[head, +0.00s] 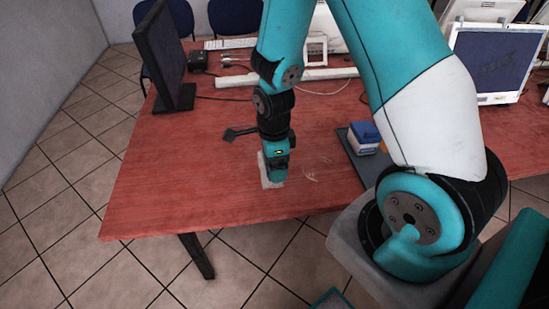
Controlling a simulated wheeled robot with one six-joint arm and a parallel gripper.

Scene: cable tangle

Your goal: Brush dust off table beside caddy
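My gripper (276,178) points down at the front middle of the red wooden table (160,190). A pale, flat, cloth-like piece (266,180) shows directly below and beside its tip, at table level. I cannot tell whether the fingers are shut on it; the fingertips are hidden. Pale streaks that look like dust (312,176) lie on the table just right of the gripper. A blue and white box-like thing (364,138), perhaps the caddy, stands on a dark grey flat base (352,160) farther right. My arm hides part of that base.
A dark flat-headed object (240,133) lies left of my wrist. A black monitor (163,55) stands at the back left, a keyboard (229,43) behind. A long pale bar (320,74) and a thin cable cross the back. Another monitor (495,60) is at the right. The front left table is clear.

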